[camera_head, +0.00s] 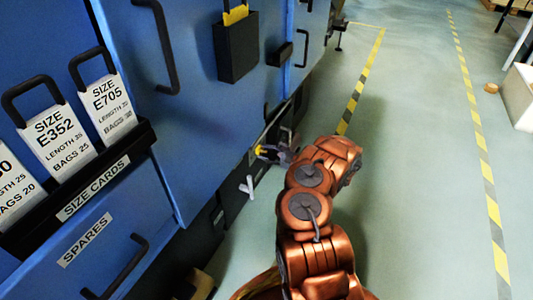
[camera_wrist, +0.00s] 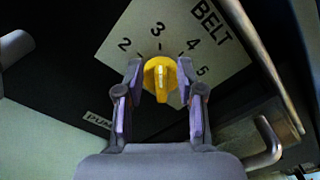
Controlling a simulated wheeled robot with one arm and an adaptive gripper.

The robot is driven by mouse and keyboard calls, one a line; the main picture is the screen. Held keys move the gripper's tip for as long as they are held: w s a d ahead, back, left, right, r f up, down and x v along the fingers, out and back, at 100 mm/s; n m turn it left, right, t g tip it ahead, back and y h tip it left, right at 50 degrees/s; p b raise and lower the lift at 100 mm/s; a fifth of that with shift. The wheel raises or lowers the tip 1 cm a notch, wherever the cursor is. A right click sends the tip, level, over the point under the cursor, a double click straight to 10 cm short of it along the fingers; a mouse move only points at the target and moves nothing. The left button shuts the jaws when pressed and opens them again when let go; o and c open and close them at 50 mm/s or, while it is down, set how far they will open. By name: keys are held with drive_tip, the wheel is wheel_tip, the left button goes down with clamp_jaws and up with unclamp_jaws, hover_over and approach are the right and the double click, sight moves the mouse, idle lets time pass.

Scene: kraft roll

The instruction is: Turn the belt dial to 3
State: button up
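The yellow belt dial (camera_wrist: 160,80) is at the middle of the wrist view, below a white plate (camera_wrist: 185,30) marked BELT with numbers 2, 3, 4 and more. The white line on the dial stands upright in the picture, roughly in line with the 3. My gripper (camera_wrist: 160,74) has one finger on each side of the dial. The fingers are apart, with narrow gaps seeming to show beside the dial; contact is hard to tell. In the head view my gripper (camera_head: 272,152) is at the low front of the blue machine, with a bit of yellow by its fingers.
The blue machine (camera_head: 190,110) fills the left, with handles and a card rack (camera_head: 80,190). A grey lever (camera_head: 247,187) sticks out near my gripper. A metal handle (camera_wrist: 268,145) is at lower right in the wrist view.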

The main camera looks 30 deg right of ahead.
drive_tip(key=v, duration=1.2)
idle(0.6)
